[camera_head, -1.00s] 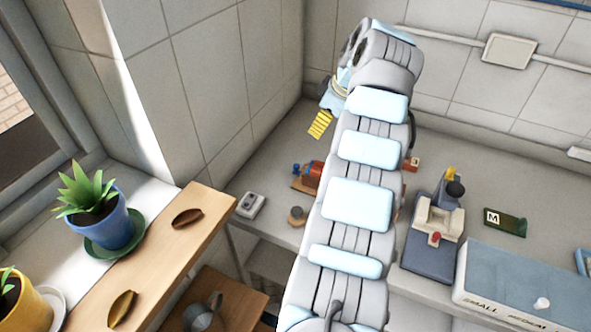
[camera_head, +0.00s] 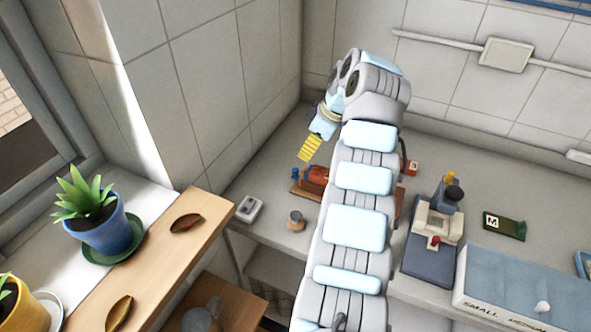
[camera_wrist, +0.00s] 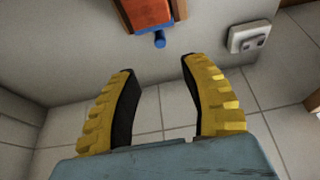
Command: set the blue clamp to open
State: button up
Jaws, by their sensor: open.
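A small blue part (camera_head: 296,173), which looks like the blue clamp, sits at the left end of an orange-red block (camera_head: 318,174) on a wooden base (camera_head: 305,189) on the counter. In the wrist view the blue part (camera_wrist: 160,40) shows as a short peg at the edge of the orange-red block (camera_wrist: 148,14). My gripper (camera_head: 306,152) is above and close to the block in the head view. Its yellow fingers (camera_wrist: 160,66) are apart and empty, with the blue peg beyond their tips. Whether the clamp is open or closed cannot be told.
A white socket box (camera_head: 249,208) and a small round knob (camera_head: 296,220) are near the counter's front edge. A grey-blue device (camera_head: 431,240) stands right of my arm. A shelf with potted plants (camera_head: 98,225) is at left. Tiled walls close in the back left corner.

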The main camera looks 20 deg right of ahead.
aim_at(296, 170)
jog(key=p+x, duration=0.1)
jog(key=x, duration=0.9)
jog(key=shift+a+f, duration=0.1)
jog(key=shift+f, duration=0.25)
grip_shut()
